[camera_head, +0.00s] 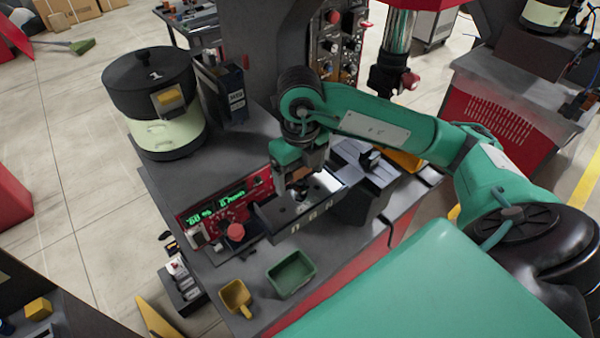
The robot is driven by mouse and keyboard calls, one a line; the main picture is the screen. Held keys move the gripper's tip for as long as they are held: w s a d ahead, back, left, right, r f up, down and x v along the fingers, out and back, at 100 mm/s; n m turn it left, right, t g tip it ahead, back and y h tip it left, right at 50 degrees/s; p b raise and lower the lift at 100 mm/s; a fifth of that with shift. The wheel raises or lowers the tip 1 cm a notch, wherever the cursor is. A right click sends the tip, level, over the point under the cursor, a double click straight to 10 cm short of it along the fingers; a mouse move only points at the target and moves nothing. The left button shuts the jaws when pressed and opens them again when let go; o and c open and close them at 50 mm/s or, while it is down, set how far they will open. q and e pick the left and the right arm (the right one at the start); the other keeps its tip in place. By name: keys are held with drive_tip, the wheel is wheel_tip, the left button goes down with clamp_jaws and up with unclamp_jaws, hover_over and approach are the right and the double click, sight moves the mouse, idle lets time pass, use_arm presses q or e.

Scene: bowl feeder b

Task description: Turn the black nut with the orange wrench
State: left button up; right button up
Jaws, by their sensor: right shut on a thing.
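My right gripper (299,190) comes down from the green arm over a dark tray (258,220) on the machine. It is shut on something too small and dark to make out. I cannot see an orange wrench clearly in its jaws. The black nut cannot be told apart for certain. A small black part (370,158) stands on a grey block just right of the gripper. An orange-yellow piece (405,160) shows partly behind my right arm, and I cannot tell what it is. My left gripper is not in view.
A black-lidded bowl feeder (150,85) on a pale green base stands left, beside a dark bin (235,95). A red control panel (225,203) with green displays and a red knob (236,232) faces front. A yellow scoop (236,297) and a green tray (291,273) lie at front.

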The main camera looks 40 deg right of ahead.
drive_tip(key=shift+f+b, duration=1)
drive_tip(key=shift+b, duration=0.05)
idle(0.8)
idle(0.3)
drive_tip(key=shift+m, duration=1.2)
drive_tip(key=shift+n+b, duration=0.5)
drive_tip(key=shift+b, duration=0.05)
drive_tip(key=shift+r, duration=0.1)
